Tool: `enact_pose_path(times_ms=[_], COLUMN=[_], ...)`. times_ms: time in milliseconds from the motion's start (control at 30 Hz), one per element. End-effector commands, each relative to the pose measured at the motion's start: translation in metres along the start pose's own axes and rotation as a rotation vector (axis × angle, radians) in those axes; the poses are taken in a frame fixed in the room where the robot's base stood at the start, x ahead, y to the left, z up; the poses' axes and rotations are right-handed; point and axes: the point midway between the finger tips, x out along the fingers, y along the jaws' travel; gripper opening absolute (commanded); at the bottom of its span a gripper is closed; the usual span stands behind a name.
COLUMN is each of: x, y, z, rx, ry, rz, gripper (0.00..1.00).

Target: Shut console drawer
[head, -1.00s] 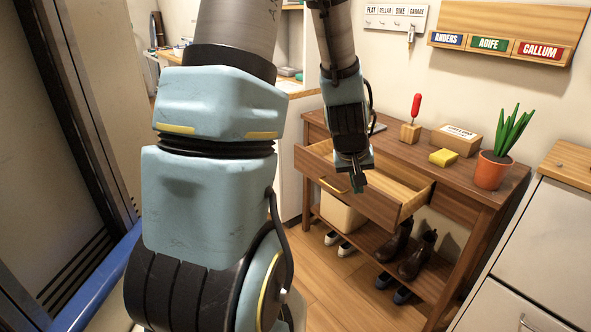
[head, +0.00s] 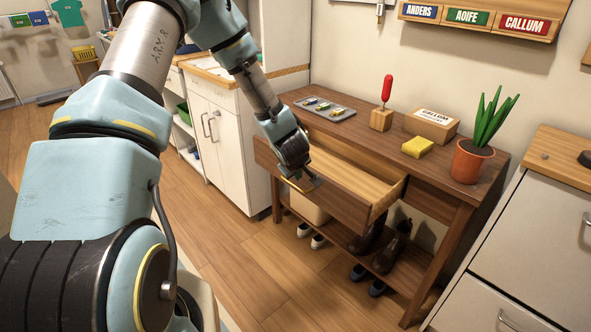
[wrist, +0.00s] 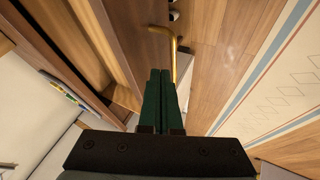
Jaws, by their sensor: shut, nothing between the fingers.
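The console drawer (head: 340,201) is open and sticks out from the brown wooden console table (head: 456,228). Its inside looks empty where I can see it. My gripper (head: 308,186) is shut and empty, at the left part of the drawer front. In the wrist view my gripper's green fingers (wrist: 160,74) are together, close beside the brass drawer handle (wrist: 173,42). I cannot tell whether they touch the handle or the drawer front. My arm and gripper cover part of the drawer's left end in the head view.
On the tabletop are a grey tray (head: 325,108), a red-handled tool in a wooden block (head: 381,120), a box (head: 431,125), a yellow sponge (head: 417,147) and a potted plant (head: 470,162). Boots (head: 393,248) and shoes sit below. A white cabinet (head: 535,230) stands at right. Floor in front is clear.

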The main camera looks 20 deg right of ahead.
Motion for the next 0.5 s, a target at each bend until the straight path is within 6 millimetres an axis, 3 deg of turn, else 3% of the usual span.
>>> enact_pose_path(times_ms=[200, 500], x=[0.032, 0.051], y=[0.0, 0.0], z=[0.0, 0.0], rx=[-0.001, 0.001], ry=[-0.002, 0.0], rz=[-0.001, 0.0], gripper=[0.0, 0.0])
